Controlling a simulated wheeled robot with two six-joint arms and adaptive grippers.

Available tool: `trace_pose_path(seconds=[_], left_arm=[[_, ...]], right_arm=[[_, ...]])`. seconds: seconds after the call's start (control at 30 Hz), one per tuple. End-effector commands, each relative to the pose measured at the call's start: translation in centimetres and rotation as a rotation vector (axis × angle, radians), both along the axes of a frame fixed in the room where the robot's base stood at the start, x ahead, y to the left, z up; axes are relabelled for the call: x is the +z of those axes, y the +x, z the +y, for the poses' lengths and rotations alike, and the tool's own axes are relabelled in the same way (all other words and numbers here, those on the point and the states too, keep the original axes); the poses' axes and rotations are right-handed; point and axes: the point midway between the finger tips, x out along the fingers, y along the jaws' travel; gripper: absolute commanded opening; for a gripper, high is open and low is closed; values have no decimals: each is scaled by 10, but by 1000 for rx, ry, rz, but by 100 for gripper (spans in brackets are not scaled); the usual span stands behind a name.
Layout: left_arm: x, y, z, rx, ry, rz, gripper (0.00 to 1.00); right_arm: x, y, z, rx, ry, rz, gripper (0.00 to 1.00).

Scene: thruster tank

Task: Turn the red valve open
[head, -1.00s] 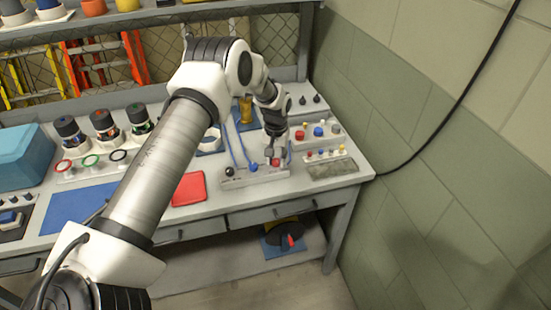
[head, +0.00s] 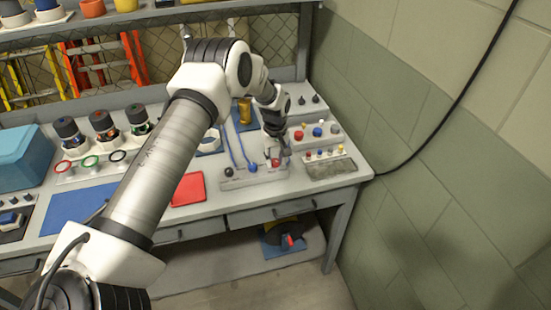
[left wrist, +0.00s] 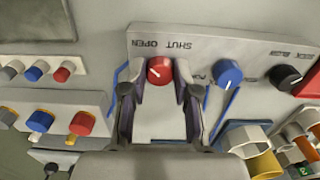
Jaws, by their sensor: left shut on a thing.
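The red valve (head: 275,162) is a round knob at the right end of a pale panel (head: 240,184) on the bench. In the left wrist view the red valve (left wrist: 160,70) sits between my fingers, with a small white mark on its left part. The words OPEN and SHUT are printed upside down beside it. My left gripper (head: 276,157) reaches down over the knob. In the left wrist view my left gripper (left wrist: 159,82) is shut on the red valve, with a finger on each side. My right gripper is not in view.
A blue knob (left wrist: 227,73) and a black knob (left wrist: 284,78) share the panel. Small coloured knobs (left wrist: 38,70) stand on blocks to the side. A green wall (head: 430,180) rises at the right.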

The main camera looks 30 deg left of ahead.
Motion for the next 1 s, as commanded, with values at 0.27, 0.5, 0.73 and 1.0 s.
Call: trace_pose_path(seconds=[0.27, 0.5, 0.73, 1.0], left_arm=[[-4, -2, 0, 1, -1, 6, 0], [-2, -1, 0, 0, 0, 3, 56], [5, 0, 0, 0, 0, 0, 56], [64, 1, 1, 0, -1, 0, 56]], right_arm=[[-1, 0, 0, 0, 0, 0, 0], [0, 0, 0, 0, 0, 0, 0], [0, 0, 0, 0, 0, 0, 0], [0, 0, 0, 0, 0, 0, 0]])
